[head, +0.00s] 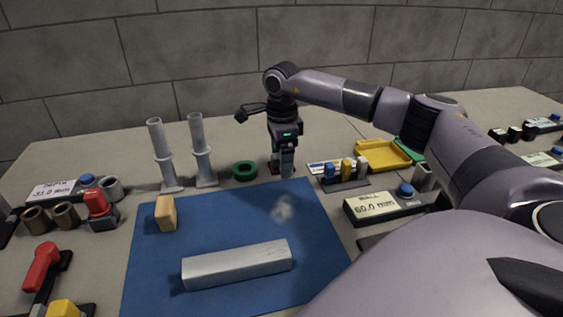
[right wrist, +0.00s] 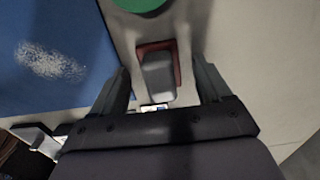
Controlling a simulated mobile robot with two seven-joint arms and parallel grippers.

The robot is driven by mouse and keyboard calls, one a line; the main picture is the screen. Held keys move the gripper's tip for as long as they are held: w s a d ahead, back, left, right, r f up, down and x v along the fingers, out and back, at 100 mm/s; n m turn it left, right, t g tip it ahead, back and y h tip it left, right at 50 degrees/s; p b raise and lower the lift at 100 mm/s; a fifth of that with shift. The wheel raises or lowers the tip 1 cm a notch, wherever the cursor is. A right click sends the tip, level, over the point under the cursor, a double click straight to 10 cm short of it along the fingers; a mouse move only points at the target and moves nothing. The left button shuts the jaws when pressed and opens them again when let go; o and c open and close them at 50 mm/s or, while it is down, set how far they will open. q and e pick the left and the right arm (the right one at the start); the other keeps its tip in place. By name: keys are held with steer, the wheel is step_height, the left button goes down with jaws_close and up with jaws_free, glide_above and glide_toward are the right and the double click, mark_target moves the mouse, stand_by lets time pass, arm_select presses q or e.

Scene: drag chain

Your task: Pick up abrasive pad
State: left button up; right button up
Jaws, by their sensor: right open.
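My right gripper (head: 282,165) points down at the back edge of the blue mat and is open. In the right wrist view, a grey block with rounded edges (right wrist: 158,75), likely the abrasive pad, lies between its two fingers in a red-brown holder (right wrist: 154,47). Gaps show between the block and both fingers. In the head view the gripper mostly hides the block, and only a bit of the red holder shows at its base. My left gripper is not in view.
A green ring (head: 244,170) lies just left of the gripper, with two grey tubular stands (head: 202,155) beyond it. A rack of coloured pieces (head: 342,172) stands close on the right. The blue mat (head: 220,220) holds a metal bar (head: 237,265) and a wooden block (head: 166,213).

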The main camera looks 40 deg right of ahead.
steer(key=shift+c, duration=0.3)
steer(key=c, duration=1.1)
steer(key=shift+r, duration=0.1)
step_height(320, 180, up, 20)
steer(key=shift+p, duration=0.8)
steer(key=o, duration=0.5)
steer(key=c, duration=0.4)
